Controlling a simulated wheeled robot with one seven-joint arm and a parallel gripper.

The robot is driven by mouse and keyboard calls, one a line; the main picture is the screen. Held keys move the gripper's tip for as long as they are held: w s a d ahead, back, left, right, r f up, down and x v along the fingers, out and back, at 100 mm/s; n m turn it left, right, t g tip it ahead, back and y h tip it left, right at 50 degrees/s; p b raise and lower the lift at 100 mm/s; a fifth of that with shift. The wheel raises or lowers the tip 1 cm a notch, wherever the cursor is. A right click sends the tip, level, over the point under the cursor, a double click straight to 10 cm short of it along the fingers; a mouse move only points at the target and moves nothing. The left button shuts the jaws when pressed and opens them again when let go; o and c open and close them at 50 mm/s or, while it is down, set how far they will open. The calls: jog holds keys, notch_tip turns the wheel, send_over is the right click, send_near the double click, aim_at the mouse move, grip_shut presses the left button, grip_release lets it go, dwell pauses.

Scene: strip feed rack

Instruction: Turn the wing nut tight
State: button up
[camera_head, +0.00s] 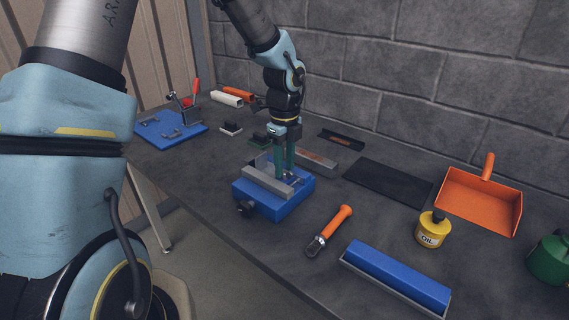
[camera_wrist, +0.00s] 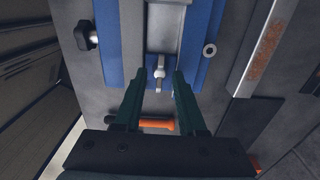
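A blue fixture (camera_head: 270,205) with grey metal rails stands on the bench, and it fills the upper middle of the wrist view (camera_wrist: 107,40). A small silver wing nut (camera_wrist: 159,74) shows at the near end of its central channel. My gripper (camera_head: 285,174) points down over the fixture. In the wrist view its two dark green fingers (camera_wrist: 158,76) are apart, one on each side of the wing nut, with visible gaps. Whether the fingertips are level with the nut is unclear. In the head view the fingers partly hide that area.
A black knob (camera_head: 245,208) sticks out from the fixture's side. An orange-handled tool (camera_head: 330,230), a blue block (camera_head: 398,272), a yellow oil can (camera_head: 431,229) and an orange dustpan (camera_head: 480,200) lie to the right. A blue board with a clamp (camera_head: 172,130) stands at the left.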

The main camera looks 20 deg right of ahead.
aim_at(284, 168)
notch_tip(284, 168, up, 11)
jog(key=b, duration=0.2)
dwell(0.4)
jog(key=shift+f, duration=0.1)
jog(key=s+a+f+n, duration=0.2)
jog(key=a+n, duration=1.2)
jog(key=a, duration=0.1)
jog(key=s+a+f+n+t, duration=0.1)
jog(key=s+a+f+n, duration=0.1)
jog(key=a+n, duration=1.3)
jog(key=shift+s+f+t, duration=0.15)
jog(key=shift+f+t, duration=0.15)
jog(key=shift+f, duration=0.4)
jog(key=shift+o, duration=0.2)
jog(key=shift+a, duration=0.1)
dwell(0.8)
